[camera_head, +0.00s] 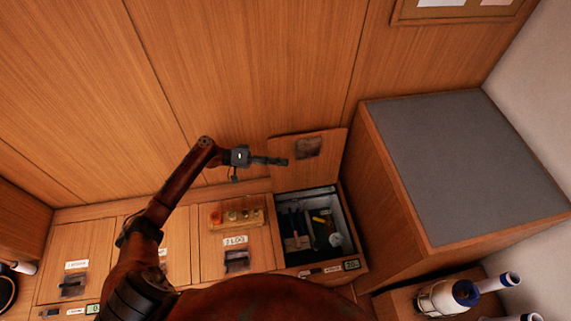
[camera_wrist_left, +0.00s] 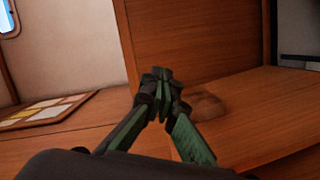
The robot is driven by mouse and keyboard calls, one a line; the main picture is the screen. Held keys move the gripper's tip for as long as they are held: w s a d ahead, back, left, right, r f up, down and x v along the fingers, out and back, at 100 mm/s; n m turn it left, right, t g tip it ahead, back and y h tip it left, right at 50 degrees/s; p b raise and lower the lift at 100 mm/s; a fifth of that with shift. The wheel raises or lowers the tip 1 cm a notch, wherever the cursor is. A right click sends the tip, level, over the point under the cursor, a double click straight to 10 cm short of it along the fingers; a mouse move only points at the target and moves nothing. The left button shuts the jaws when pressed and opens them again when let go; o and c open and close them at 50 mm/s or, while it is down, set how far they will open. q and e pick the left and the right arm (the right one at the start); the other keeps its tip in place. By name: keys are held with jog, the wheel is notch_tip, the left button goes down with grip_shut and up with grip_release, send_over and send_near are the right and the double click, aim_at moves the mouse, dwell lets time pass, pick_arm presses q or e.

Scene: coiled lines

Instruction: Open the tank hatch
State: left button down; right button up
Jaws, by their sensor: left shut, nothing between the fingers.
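The hatch lid (camera_head: 308,158) stands raised at the back of its opening, leaning toward the wooden wall, with a dark recessed handle patch on its face. The open compartment (camera_head: 340,198) below it shows tools and small items inside. My left gripper (camera_head: 284,161) is shut and empty, at the left part of the raised lid; I cannot tell whether it touches it. In the left wrist view the closed fingers (camera_wrist_left: 158,82) point toward wood panels, with the dark patch (camera_wrist_left: 207,105) just right of them. My right gripper is not in view.
Closed hatches with labels lie to the left, one labelled hatch (camera_head: 236,255) beside the opening. A small wooden tray (camera_head: 237,213) with colored items sits on it. A tall grey-topped cabinet (camera_head: 460,165) blocks the right side. White cylinders (camera_head: 450,296) stand lower right.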

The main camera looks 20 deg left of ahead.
pick_arm(q)
jog(key=d+f, duration=0.2)
jog(key=d, duration=0.7)
jog(key=shift+s+f, duration=0.15)
jog(key=shift+f, duration=0.05)
dwell(1.2)
jog(key=v, duration=1.2)
jog(key=shift+s+f, duration=0.1)
jog(key=shift+f, duration=0.05)
